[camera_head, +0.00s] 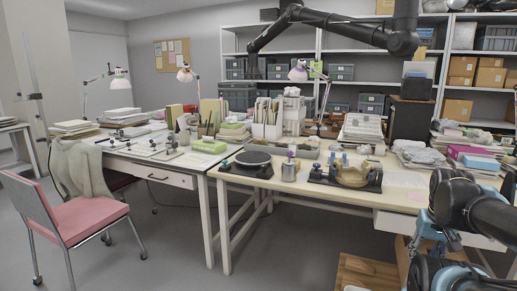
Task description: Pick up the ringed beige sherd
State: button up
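A beige, broken-edged vessel piece (352,174) sits in a dark stand (318,177) with blue clamps on the front worktable. I cannot make out a separate ringed beige sherd; small pieces are too small to tell apart. My gripper (254,69) hangs at the end of my black arm, high in front of the back shelves. In the picture it is well above the table and left of the vessel piece. It touches nothing that I can see, and its fingers are too small and dark to tell whether they are open.
A dark round turntable (253,159), a metal cup (289,172) and a long grey tray (297,147) share the worktable (257,182). Books and a lamp (299,72) stand behind. A pink chair (89,216) is at left.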

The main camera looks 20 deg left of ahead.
aim_at(263, 141)
jog(key=k, duration=0.25)
jog(key=u, duration=3.05)
jog(key=i, duration=3.2)
jog(key=z, duration=0.25)
